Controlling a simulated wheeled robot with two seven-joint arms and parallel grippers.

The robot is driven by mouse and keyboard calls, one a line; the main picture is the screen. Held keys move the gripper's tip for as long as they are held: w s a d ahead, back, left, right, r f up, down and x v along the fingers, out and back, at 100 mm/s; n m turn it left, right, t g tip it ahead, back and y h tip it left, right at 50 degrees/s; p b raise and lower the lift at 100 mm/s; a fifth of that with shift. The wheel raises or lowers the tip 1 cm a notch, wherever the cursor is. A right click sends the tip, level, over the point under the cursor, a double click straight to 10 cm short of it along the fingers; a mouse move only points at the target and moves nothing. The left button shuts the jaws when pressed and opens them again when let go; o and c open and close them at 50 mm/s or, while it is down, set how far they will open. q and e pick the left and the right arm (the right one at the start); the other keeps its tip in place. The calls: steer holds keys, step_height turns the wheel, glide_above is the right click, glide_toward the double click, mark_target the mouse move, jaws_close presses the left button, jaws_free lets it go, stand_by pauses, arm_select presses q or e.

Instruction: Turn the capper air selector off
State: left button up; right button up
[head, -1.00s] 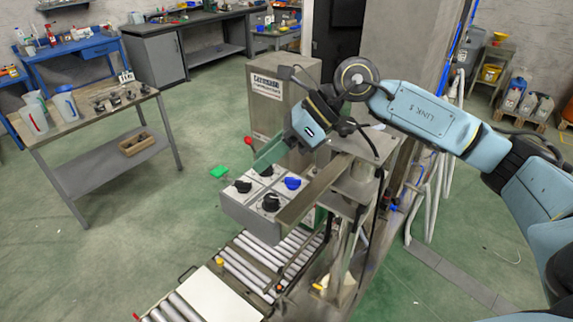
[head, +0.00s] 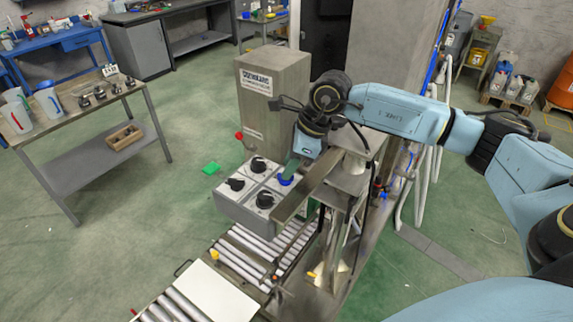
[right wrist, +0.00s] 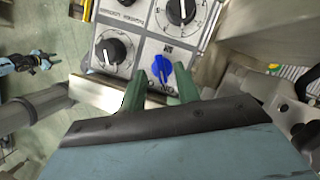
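The grey control box (head: 240,207) carries a blue knob (head: 286,180) and three black knobs. The blue knob shows in the right wrist view (right wrist: 161,68) with printed lettering around it, partly hidden. I take it for the air selector. My right gripper (head: 291,170) is over the blue knob. In the right wrist view its two green fingers (right wrist: 158,82) are apart, one on each side of the knob. I cannot tell whether they touch it. A small blue and black part (right wrist: 32,62) at the far left there may be my left arm; its gripper state is unclear.
Black knobs (head: 265,200) sit close beside the blue one. A metal beam (head: 307,188) runs along the box's right side. A roller conveyor (head: 245,262) lies below, and a grey cabinet (head: 275,100) stands behind. Open floor lies to the left.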

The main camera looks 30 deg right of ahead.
steer(key=shift+x, duration=1.15)
jaws_close()
